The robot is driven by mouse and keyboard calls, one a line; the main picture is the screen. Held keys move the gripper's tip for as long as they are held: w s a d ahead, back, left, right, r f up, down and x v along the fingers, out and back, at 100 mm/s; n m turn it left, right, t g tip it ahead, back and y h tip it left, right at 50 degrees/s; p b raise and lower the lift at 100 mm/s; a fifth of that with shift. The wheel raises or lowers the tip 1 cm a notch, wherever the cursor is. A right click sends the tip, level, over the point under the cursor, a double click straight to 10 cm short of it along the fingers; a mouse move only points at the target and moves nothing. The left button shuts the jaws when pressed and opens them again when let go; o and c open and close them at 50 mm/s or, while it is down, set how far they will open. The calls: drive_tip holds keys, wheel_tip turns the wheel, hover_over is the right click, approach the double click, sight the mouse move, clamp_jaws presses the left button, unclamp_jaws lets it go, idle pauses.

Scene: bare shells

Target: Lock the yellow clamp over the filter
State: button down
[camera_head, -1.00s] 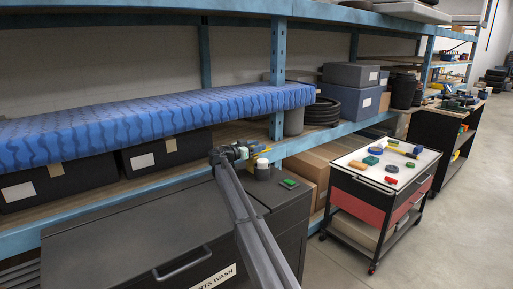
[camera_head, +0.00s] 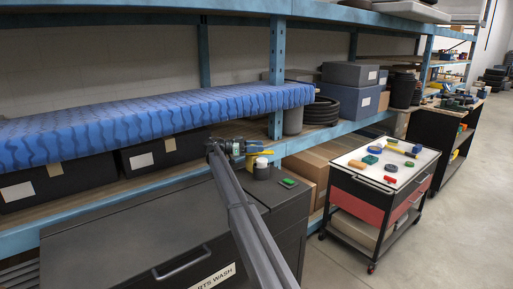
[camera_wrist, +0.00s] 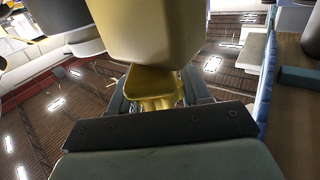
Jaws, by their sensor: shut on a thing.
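The yellow clamp shows in the wrist view as a large yellow body (camera_wrist: 145,35) close to the camera, with a smaller yellow part (camera_wrist: 155,88) below it. My gripper (camera_wrist: 157,100) is shut on that smaller part. In the head view my gripper (camera_head: 253,149) is small, beside a strip of yellow (camera_head: 266,152). I cannot tell whether the clamp is locked. The filter is not clear in the wrist view.
A dark cabinet (camera_head: 130,225) stands in front, with a green item (camera_head: 289,183) on its top. A cart (camera_head: 385,165) with small coloured items stands to the right, beside open floor (camera_head: 445,220).

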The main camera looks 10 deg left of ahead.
drive_tip(key=shift+m+g, duration=0.3)
drive_tip(key=shift+g, duration=0.2)
drive_tip(key=c, duration=0.6)
unclamp_jaws()
drive_tip(key=shift+c, duration=0.2)
drive_tip(key=s+a, duration=0.1)
drive_tip(key=a, duration=0.6)
drive_tip(key=shift+a, duration=0.25)
